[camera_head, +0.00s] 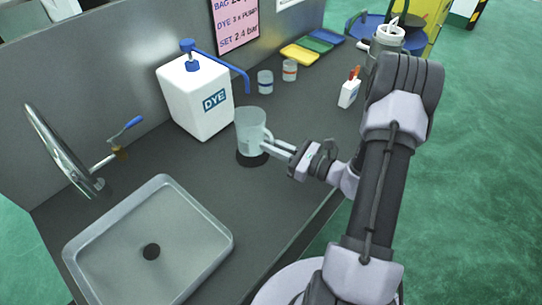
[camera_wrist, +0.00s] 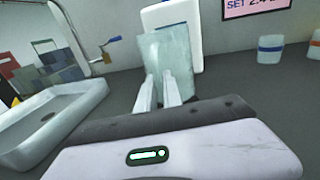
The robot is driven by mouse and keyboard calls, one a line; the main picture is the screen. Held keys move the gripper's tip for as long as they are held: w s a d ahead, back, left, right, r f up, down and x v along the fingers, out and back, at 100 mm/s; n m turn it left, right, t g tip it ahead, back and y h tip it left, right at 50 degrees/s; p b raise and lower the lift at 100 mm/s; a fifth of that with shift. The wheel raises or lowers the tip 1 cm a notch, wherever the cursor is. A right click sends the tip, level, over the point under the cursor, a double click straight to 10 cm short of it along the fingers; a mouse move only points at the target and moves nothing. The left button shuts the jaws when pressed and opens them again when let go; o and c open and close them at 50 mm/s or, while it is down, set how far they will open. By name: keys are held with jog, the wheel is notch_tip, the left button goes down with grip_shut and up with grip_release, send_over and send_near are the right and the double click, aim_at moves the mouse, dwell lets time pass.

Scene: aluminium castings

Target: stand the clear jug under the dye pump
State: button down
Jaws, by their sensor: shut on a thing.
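The clear jug (camera_head: 250,133) is upright in front of the white dye container (camera_head: 193,98). My gripper (camera_head: 272,146) is shut on the jug at its handle side, to the jug's right. A dark round patch (camera_head: 252,160) shows on the counter under the jug; I cannot tell whether the jug touches it. The blue dye pump (camera_head: 187,48) has a spout that reaches right and bends down, its tip (camera_head: 248,89) above the jug in the picture. In the wrist view, the jug (camera_wrist: 174,58) stands between my fingers (camera_wrist: 160,92), hiding part of the dye container (camera_wrist: 192,20).
A sink (camera_head: 150,245) with a tap (camera_head: 100,165) lies to the left. Two small jars (camera_head: 265,82) (camera_head: 290,70), a white bottle (camera_head: 349,93) and coloured trays (camera_head: 300,54) stand further back. The counter (camera_head: 300,110) right of the jug is clear.

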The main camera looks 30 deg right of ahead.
jog(key=shift+f+b, duration=0.7)
jog(key=shift+f, duration=0.85)
jog(key=shift+f, duration=0.25)
jog(key=c, duration=1.5)
grip_release()
jog(key=shift+r, duration=0.1)
